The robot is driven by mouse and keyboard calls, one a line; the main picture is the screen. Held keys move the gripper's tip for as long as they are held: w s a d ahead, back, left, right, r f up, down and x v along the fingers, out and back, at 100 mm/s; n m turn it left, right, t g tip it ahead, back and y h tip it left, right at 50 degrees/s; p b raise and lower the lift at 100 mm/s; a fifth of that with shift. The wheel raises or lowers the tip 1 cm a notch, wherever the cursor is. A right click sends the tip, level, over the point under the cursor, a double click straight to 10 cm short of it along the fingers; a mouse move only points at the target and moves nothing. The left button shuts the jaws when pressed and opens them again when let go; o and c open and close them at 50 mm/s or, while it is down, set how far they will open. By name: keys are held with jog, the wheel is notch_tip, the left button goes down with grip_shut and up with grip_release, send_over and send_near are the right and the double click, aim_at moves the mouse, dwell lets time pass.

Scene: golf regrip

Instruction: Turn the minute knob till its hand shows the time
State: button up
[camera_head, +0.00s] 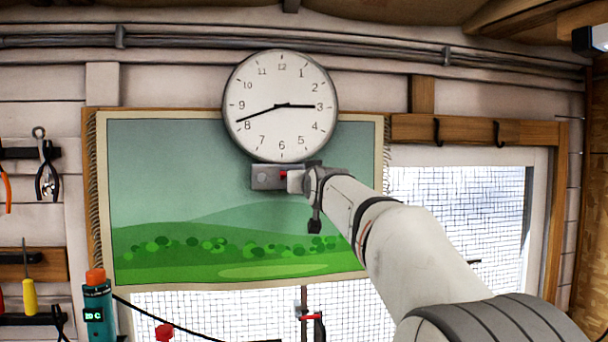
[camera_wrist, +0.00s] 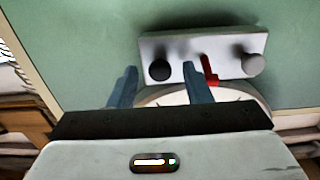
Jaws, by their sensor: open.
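The round white wall clock (camera_head: 282,135) has its long hand (camera_head: 258,114) near the 8 and its short hand (camera_head: 303,106) near the 3. A grey knob plate (camera_head: 256,170) sits just below it. In the wrist view the plate (camera_wrist: 228,43) carries a dark knob (camera_wrist: 159,70), a red lever (camera_wrist: 209,70) and a grey knob (camera_wrist: 252,65). I see no label telling which is the minute knob. My gripper (camera_wrist: 159,82) is open, its two blue-grey fingers on either side of the dark knob in the picture. Contact cannot be told. In the head view my gripper hides the plate's right part.
A green landscape hanging (camera_head: 190,160) covers the wall behind the plate. Pliers (camera_head: 47,178) and a yellow-handled screwdriver (camera_head: 29,297) hang at left. Two hooks (camera_head: 498,134) are on the right beam.

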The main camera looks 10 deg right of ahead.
jog(key=shift+c, duration=0.3)
jog(key=c, duration=0.9)
jog(key=shift+m, duration=0.3)
jog(key=m+b, duration=0.6)
jog(key=m, duration=1.5)
jog(key=shift+f+b, duration=0.1)
jog(key=shift+b, duration=0.3)
